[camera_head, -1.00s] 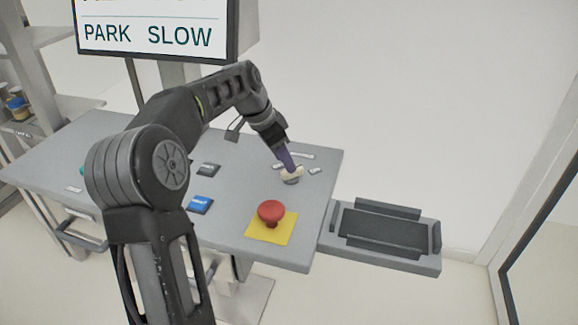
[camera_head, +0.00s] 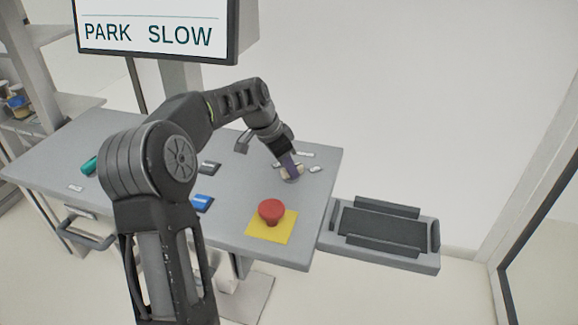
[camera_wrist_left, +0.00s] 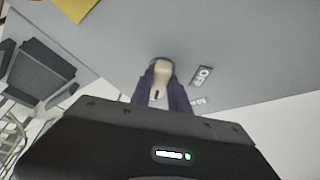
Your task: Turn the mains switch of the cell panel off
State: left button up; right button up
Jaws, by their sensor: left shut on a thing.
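The mains switch is a cream rotary knob (camera_head: 299,170) on the grey panel top (camera_head: 240,235), near its far right corner. My left gripper (camera_head: 289,170) reaches down onto it from above, its purple fingers shut on the knob and hiding part of it. In the left wrist view the knob (camera_wrist_left: 160,70) sits between the fingertips (camera_wrist_left: 160,88), with a dark mark on its near end. An "OFF" label (camera_wrist_left: 202,76) lies to its right; another label below is partly hidden. My right gripper is not in view.
A red mushroom button (camera_head: 271,211) on a yellow plate (camera_head: 283,230) stands in front of the switch. A blue button (camera_head: 202,203) and a black one (camera_head: 210,168) lie to the left. A screen (camera_head: 150,28) reads "PARK SLOW". A grey tray (camera_head: 432,262) adjoins the panel's right.

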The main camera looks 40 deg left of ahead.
pick_arm(q)
grip_shut()
jog(key=shift+n+b, duration=0.35)
jog(key=shift+n, duration=0.15)
jog(key=shift+d+f+n+y+b, duration=0.1)
jog(key=shift+n+y+b, duration=0.45)
jog(key=shift+n, duration=0.25)
jog(key=n+y+b, duration=0.1)
jog(key=n, duration=0.1)
jog(key=n+y+b, duration=0.1)
jog(key=n, duration=0.2)
jog(key=shift+d, duration=0.15)
jog(key=n+y, duration=0.1)
jog(key=n, duration=0.2)
jog(key=n+y+b, duration=0.1)
jog(key=n, duration=0.1)
jog(key=shift+w+d+n+g+b, duration=0.1)
jog(key=shift+n+g+b, duration=0.2)
jog(key=shift+n, duration=0.1)
jog(key=n+g+y, duration=0.1)
jog(key=n, duration=0.3)
jog(key=shift+n, duration=0.4)
